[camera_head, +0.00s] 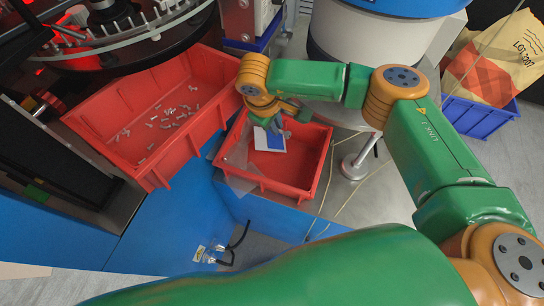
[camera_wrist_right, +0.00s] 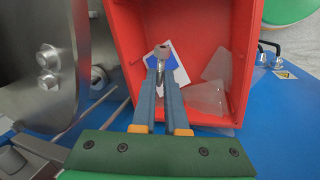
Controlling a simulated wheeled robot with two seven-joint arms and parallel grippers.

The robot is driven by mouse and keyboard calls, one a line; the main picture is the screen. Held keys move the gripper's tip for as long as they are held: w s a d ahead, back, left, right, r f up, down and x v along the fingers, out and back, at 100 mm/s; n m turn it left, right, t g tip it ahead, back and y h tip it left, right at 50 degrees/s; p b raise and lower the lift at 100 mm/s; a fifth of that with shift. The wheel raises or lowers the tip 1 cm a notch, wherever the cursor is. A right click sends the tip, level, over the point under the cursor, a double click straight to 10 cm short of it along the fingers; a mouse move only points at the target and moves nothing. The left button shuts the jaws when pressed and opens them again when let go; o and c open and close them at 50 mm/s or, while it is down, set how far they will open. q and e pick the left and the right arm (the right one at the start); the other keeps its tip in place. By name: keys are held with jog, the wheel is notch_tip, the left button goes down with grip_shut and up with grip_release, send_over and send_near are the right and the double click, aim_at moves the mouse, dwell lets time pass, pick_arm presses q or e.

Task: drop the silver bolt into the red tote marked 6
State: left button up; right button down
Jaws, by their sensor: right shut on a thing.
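My right gripper (camera_head: 275,125) is over the smaller red tote (camera_head: 291,170). In the right wrist view, its two blue fingers (camera_wrist_right: 164,72) are shut on a silver bolt (camera_wrist_right: 161,52), head outward, above the inside of the red tote (camera_wrist_right: 233,80). The bolt is hard to make out in the head view. A larger red tote (camera_head: 112,92), holding several loose silver bolts (camera_head: 172,113), is to the left. I cannot read a 6 on either tote. My left gripper is not in view.
A blue-and-white card (camera_head: 270,140) and clear plastic sheets (camera_wrist_right: 206,98) are in or at the smaller tote. A blue stand (camera_head: 260,225) bears it. A round machine (camera_head: 120,40) is at the back left, a white drum (camera_head: 375,40) behind, and a sack (camera_head: 500,60) at right.

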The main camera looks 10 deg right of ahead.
notch_tip(320, 180, down, 4)
jog(key=shift+w+f+b, duration=0.1)
jog(key=shift+f+b, duration=0.1)
jog(key=shift+b, duration=0.8)
jog(key=c, duration=1.4)
grip_release()
jog(key=shift+r, duration=0.1)
jog(key=o, duration=0.5)
jog(key=shift+o, duration=0.2)
jog(key=b+v, duration=0.1)
jog(key=v, duration=0.6)
